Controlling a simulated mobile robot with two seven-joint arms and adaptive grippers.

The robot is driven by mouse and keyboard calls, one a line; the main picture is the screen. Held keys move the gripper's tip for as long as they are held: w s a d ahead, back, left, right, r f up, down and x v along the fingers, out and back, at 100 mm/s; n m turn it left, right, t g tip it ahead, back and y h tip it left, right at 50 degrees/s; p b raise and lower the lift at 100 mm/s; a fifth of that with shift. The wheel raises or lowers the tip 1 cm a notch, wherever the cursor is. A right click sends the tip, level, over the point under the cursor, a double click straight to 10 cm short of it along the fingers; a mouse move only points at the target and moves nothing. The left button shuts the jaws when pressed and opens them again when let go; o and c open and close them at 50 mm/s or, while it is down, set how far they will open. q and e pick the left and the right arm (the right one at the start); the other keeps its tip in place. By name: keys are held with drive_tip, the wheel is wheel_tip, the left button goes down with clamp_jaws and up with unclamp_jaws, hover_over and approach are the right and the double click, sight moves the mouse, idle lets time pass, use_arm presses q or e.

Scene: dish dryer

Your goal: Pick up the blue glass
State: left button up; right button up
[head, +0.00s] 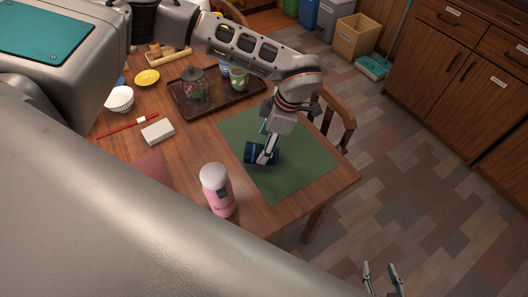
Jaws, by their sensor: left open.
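The dark blue glass (251,153) is on the green placemat (296,160) near the table's right corner. It appears to lie on its side. My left gripper (266,156) reaches down from above and is at the glass, its fingers covering part of it. It is open; whether the fingers touch the glass is hard to tell. My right gripper (381,274) is at the bottom edge of the view, over the floor, open and empty.
A pink bottle with a white cap (217,195) stands left of the placemat. A white box (157,132) lies to the left. A wooden chair (337,110) is against the table's far right side.

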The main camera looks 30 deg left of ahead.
use_arm(q)
drive_tip(key=x, duration=0.5)
drive_tip(key=shift+w+d+f, duration=0.25)
drive_tip(key=c, duration=1.4)
